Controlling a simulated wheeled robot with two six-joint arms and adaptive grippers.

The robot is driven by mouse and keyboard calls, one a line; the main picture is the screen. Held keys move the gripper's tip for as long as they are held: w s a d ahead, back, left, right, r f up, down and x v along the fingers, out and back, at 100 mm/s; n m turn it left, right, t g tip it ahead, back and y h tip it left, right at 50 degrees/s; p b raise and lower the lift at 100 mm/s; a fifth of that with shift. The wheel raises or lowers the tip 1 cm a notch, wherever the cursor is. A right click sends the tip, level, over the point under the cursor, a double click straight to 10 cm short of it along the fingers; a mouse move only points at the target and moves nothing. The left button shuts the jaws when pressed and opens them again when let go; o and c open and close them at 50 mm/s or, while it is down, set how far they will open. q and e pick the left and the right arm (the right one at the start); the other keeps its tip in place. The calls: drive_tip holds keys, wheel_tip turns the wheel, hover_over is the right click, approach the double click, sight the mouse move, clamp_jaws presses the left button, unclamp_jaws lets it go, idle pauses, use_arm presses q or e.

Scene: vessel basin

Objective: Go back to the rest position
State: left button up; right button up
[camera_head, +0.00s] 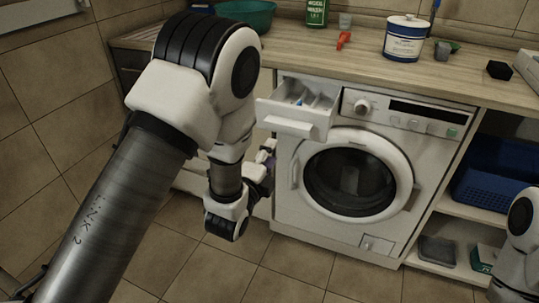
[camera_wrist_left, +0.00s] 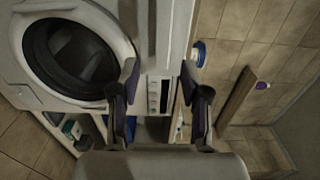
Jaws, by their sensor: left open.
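My left gripper (camera_head: 267,158) is in front of the left edge of the white washing machine (camera_head: 290,228), below the pulled-out detergent drawer (camera_head: 290,127). My forearm partly hides the gripper in the head view. In the left wrist view the two fingers of the left gripper (camera_wrist_left: 160,80) are spread apart, with nothing held between them. The washing machine also shows there (camera_wrist_left: 60,12), turned on its side, with its round door shut. At the right edge of the head view a white part of my right arm shows; its gripper is out of the frame.
A wooden counter (camera_head: 460,75) above the machine holds a white-and-blue tub (camera_head: 404,40), a green bottle (camera_head: 317,12), a red item (camera_head: 343,40) and a green basin (camera_head: 250,14). A blue basket (camera_head: 483,185) sits on the right shelf. The floor in front is clear.

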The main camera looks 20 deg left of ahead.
use_arm(q)
drive_tip(key=s+a+f+n+g, duration=0.15)
drive_tip(key=s+f, duration=0.25)
drive_tip(key=f, duration=0.4)
drive_tip(key=s+a+f+n+g+y, duration=0.1)
drive_tip(key=s+f+g, duration=0.25)
drive_tip(key=f, duration=0.35)
drive_tip(key=s+a+f+n+g, duration=0.15)
drive_tip(key=s+f, duration=0.25)
drive_tip(key=f, duration=0.4)
drive_tip(key=s+f+n+g, duration=0.5)
drive_tip(key=s+f+g, duration=0.15)
drive_tip(key=s, duration=0.45)
drive_tip(key=s+f+n+g, duration=0.3)
drive_tip(key=s+n+g, duration=0.2)
drive_tip(key=s+n, duration=0.55)
wheel_tip(320, 180, up, 17)
drive_tip(key=s+p, duration=0.1)
drive_tip(key=p, duration=1.5)
drive_tip(key=shift+f+m+p, duration=0.15)
drive_tip(key=shift+m+p, duration=0.2)
